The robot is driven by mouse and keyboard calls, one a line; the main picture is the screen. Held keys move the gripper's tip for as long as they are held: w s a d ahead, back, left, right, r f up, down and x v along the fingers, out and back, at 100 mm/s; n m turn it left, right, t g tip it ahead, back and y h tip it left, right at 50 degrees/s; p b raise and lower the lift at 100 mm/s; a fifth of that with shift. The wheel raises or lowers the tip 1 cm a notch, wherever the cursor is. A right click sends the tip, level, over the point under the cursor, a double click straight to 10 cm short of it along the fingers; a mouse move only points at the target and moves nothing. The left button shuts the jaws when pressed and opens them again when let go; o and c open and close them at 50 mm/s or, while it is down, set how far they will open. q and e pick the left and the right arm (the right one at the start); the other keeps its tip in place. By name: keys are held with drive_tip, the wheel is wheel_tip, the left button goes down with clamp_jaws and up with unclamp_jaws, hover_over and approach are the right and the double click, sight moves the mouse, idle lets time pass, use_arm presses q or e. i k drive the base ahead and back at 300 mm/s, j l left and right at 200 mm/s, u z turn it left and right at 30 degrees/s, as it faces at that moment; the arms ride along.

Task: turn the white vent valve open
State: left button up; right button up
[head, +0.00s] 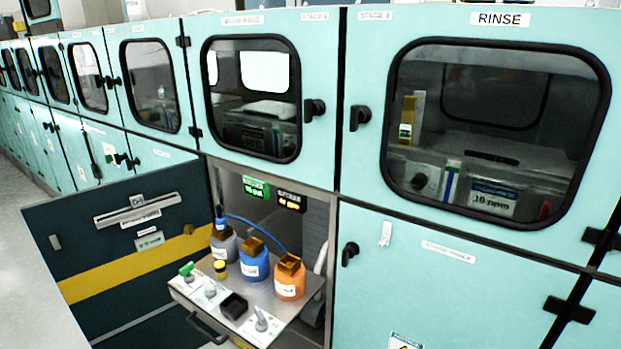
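A pull-out tray (206,318) extends from an open lower cabinet in the head view. Along its front strip stand a green-handled valve (186,269), a small pale valve (210,291) and a larger pale grey-white valve (261,321) at the right end. The larger one's handle stands tilted up. The labels are too small to read, so I cannot tell which pale valve is the vent valve. Neither of my grippers is in view.
A grey bottle (224,246), a blue bottle (254,266) and an orange bottle (290,282) stand behind the valves. A black open box (233,306) sits between the pale valves. The open dark door (120,285) is left of the tray. Closed teal cabinets surround it.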

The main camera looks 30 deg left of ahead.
sight(210, 285)
drive_tip(key=u, duration=1.55)
